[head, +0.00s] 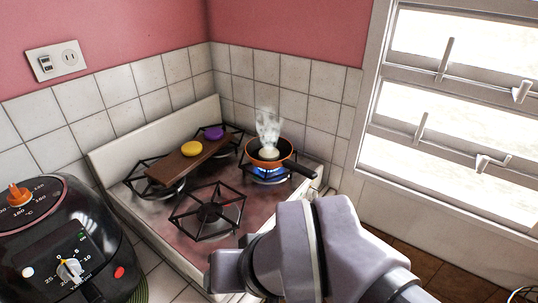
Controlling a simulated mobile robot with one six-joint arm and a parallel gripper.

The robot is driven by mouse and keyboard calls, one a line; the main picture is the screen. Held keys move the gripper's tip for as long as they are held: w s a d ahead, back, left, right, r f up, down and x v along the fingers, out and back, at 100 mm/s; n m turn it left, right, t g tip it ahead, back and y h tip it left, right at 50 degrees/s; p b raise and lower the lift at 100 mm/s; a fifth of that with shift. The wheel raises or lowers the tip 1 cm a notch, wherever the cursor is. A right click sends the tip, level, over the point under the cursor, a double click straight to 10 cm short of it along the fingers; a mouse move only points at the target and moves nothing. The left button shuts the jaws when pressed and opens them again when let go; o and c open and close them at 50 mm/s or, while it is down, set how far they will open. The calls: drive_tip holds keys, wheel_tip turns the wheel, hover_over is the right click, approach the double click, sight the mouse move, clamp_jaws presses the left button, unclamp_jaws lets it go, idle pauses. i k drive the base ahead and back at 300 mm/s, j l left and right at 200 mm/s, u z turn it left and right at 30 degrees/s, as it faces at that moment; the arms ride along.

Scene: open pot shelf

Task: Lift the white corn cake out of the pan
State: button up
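An orange pan (258,163) with a dark inside sits on the back right burner of the stove. Its black handle (300,169) points to the lower right. The white corn cake (268,154) lies in the pan, and pale steam rises above it. My arm reaches in from the bottom right, in front of the stove. Its grey links show, but I cannot make out the gripper's fingers.
A blue flame (266,174) burns under the pan. A brown wooden board (183,165) with a yellow cake (192,148) and a purple cake (213,133) lies across the left burners. The front burner (208,211) is empty. A black air fryer (60,235) stands at left.

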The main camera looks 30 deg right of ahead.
sight(273, 156)
drive_tip(key=i+l, duration=0.15)
drive_tip(key=l, duration=0.2)
drive_tip(key=i+l, duration=0.1)
drive_tip(key=l, duration=0.25)
drive_tip(key=i+l+u, duration=0.1)
drive_tip(key=l, duration=0.25)
drive_tip(key=i+l, duration=0.2)
drive_tip(key=l, duration=0.15)
